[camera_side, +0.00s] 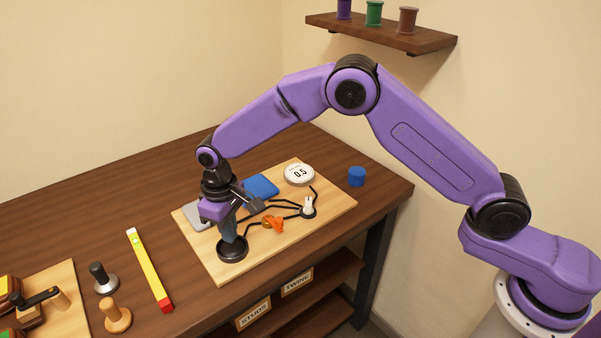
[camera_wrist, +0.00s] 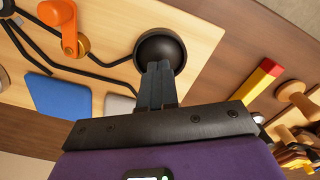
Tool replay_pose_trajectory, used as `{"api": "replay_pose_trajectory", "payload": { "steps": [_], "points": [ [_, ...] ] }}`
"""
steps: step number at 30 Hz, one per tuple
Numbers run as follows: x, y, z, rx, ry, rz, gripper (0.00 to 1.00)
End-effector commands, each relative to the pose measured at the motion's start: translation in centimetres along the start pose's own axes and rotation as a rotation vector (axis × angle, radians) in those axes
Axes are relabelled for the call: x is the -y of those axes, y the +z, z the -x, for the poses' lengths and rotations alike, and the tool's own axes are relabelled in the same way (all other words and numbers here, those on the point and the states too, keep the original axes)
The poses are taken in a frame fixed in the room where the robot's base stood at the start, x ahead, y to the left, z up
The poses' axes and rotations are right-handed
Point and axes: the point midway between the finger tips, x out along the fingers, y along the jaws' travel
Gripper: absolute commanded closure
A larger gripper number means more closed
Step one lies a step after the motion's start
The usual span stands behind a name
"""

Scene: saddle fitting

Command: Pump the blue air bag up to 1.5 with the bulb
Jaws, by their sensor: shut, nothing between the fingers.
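The blue air bag (camera_side: 261,187) lies flat on a light wooden board (camera_side: 200,248); it also shows in the wrist view (camera_wrist: 58,97). The round white gauge (camera_side: 299,174) behind it reads 0.5. The black bulb (camera_side: 232,250) sits at the board's front edge, and it shows in the wrist view (camera_wrist: 160,48). My gripper (camera_side: 231,238) is shut and points down at the bulb, its fingertips (camera_wrist: 157,66) at or just over its top; I cannot tell if they touch. An orange valve lever (camera_side: 273,223) and black hoses lie right of the bulb. A grey pad (camera_side: 196,215) is partly hidden behind my gripper.
A small white-topped fitting (camera_side: 308,208) stands on the board. A blue cylinder (camera_side: 356,176) stands to its right. A yellow level-like bar (camera_side: 149,270), two knobbed tools (camera_side: 103,279) and another board (camera_side: 63,300) lie to the left. A shelf with spools (camera_side: 380,32) hangs above.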

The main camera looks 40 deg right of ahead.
Motion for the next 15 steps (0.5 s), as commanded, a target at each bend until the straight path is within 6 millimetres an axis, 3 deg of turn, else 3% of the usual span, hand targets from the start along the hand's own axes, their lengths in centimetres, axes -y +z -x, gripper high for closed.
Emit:
{"api": "replay_pose_trajectory", "payload": {
  "steps": [15],
  "points": [
    [0.0,0.0,1.9,0.000,0.000,0.000,1.00]
  ]
}}
